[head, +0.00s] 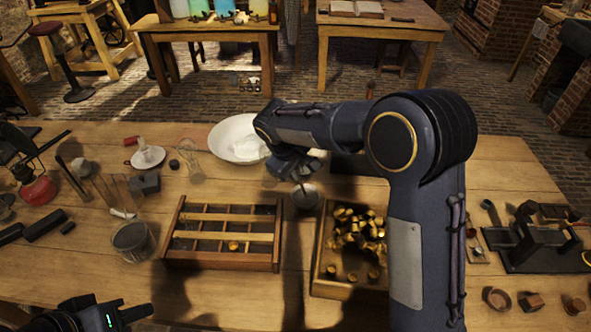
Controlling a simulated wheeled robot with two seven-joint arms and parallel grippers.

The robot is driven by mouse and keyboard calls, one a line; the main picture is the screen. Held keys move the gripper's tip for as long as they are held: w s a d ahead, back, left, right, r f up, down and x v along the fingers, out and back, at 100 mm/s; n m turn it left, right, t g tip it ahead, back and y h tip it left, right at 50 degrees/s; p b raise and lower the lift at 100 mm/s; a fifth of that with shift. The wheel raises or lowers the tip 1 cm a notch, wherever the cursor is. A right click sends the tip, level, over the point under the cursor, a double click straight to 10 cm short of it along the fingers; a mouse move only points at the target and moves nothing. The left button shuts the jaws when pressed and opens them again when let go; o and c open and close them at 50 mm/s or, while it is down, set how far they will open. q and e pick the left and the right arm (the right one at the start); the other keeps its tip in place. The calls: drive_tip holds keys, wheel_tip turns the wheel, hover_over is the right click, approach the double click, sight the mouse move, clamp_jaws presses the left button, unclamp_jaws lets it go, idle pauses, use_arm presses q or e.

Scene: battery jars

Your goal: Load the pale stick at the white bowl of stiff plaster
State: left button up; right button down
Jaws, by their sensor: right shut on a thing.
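The white bowl (225,136) stands at the back of the table, left of my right forearm, with a white lump of plaster (246,147) in it. My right gripper (298,174) is just right of and in front of the bowl, pointing down. It is shut on a thin stick (302,187), mostly hidden by the fingers; its colour is hard to tell. The stick's lower end is over a small round grey dish (306,199); I cannot tell whether they touch. My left gripper (128,309) is at the lower left, apparently open and empty.
A wooden compartment tray (222,263) stands in front of the bowl. A wooden box (345,291) of brass caps is right of it, partly behind my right arm. Glass jars (133,242), a red burner (38,190) and a white saucer (148,157) crowd the left.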

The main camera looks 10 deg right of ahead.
idle(0.4)
drive_tip(key=shift+r+p, duration=2.7)
drive_tip(key=shift+r, duration=0.85)
drive_tip(key=shift+f, duration=0.15)
